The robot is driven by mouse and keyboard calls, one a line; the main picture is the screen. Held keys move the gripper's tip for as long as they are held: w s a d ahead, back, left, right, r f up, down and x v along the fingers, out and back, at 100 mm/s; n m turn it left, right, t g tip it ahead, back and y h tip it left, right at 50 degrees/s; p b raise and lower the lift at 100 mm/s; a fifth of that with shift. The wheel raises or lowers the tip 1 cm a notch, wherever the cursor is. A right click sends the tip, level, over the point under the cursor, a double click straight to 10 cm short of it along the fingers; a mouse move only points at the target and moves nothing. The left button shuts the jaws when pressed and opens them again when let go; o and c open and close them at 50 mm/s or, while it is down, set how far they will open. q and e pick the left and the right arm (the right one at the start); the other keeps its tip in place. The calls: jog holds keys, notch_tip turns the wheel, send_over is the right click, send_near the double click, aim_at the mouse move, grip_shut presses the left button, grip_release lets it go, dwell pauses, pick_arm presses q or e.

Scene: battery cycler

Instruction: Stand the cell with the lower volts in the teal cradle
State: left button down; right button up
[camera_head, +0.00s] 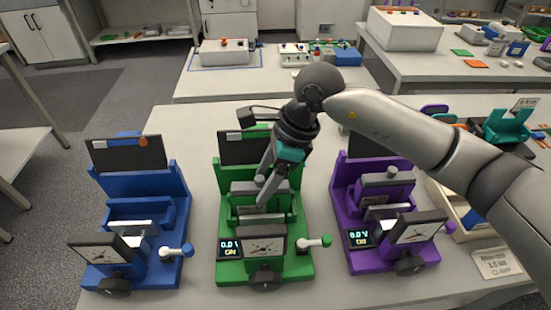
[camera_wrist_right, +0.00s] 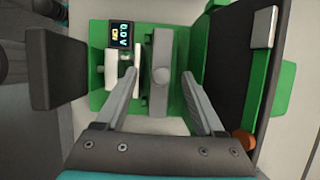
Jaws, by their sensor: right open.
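A green cycler (camera_head: 300,262) stands mid-table, its display reading about 0.0 V and ON. A grey cell with a round knob sits in it, clear in the right wrist view (camera_wrist_right: 160,78). My right gripper (camera_head: 262,190) is open over this cell, one finger on each side with gaps showing in the wrist view (camera_wrist_right: 160,90). A purple cycler (camera_head: 345,205) to the right holds a dark grey knobbed cell (camera_head: 384,184); its display reads 0.0 V and ON. The teal cradle (camera_head: 506,126) is at the far right; I see no cell in it. My left gripper is out of view.
A blue cycler (camera_head: 180,190) stands at the left; I see no knobbed cell in it. Levers and dial gauges stand at the cyclers' fronts. A labelled plate (camera_head: 492,263) lies at the right front. My right arm crosses over the purple cycler's back.

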jog(key=shift+x, duration=1.3)
jog(key=shift+c, duration=0.2)
grip_shut()
jog(key=shift+r, duration=0.15)
jog(key=shift+w+r+p, duration=0.1)
jog(key=shift+r+p, duration=2.15)
jog(key=shift+r, duration=1.7)
jog(key=shift+r, duration=0.1)
